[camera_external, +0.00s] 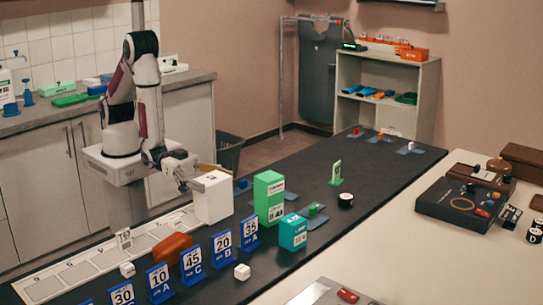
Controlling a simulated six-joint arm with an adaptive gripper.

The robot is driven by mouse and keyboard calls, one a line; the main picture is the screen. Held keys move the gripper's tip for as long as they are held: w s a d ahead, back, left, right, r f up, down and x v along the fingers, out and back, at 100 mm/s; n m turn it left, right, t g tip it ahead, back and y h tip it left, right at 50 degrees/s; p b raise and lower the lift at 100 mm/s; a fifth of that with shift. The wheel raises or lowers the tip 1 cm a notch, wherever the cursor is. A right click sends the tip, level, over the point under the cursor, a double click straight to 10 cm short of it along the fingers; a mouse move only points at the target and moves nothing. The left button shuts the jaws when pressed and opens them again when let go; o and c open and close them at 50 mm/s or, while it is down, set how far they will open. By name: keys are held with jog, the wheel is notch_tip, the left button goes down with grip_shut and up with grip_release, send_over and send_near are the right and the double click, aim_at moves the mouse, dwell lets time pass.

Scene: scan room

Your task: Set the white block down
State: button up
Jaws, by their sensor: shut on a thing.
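The white block (213,199) is a tall, plain box at the left edge of the dark table, at the end of a pale strip with marked squares. My gripper (193,179) is at its upper left side and is shut on it. The block looks upright. I cannot tell whether its underside touches the surface or hangs just above it. The fingertips are partly hidden against the block.
A green box (269,196) and a teal box (293,232) stand right of the block. Blue number stands (221,246) and a brown rounded object (172,248) lie in front. Small white cubes (242,272) are nearby. The dark table's far middle is mostly clear.

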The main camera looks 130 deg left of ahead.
aim_at(222, 205)
jog(key=shift+f, duration=0.85)
jog(key=shift+f, duration=2.05)
jog(key=shift+f, duration=0.15)
jog(key=o, duration=2.1)
jog(key=shift+f, duration=0.1)
jog(key=shift+s, duration=0.1)
jog(key=shift+s, duration=3.65)
jog(key=shift+r, duration=0.2)
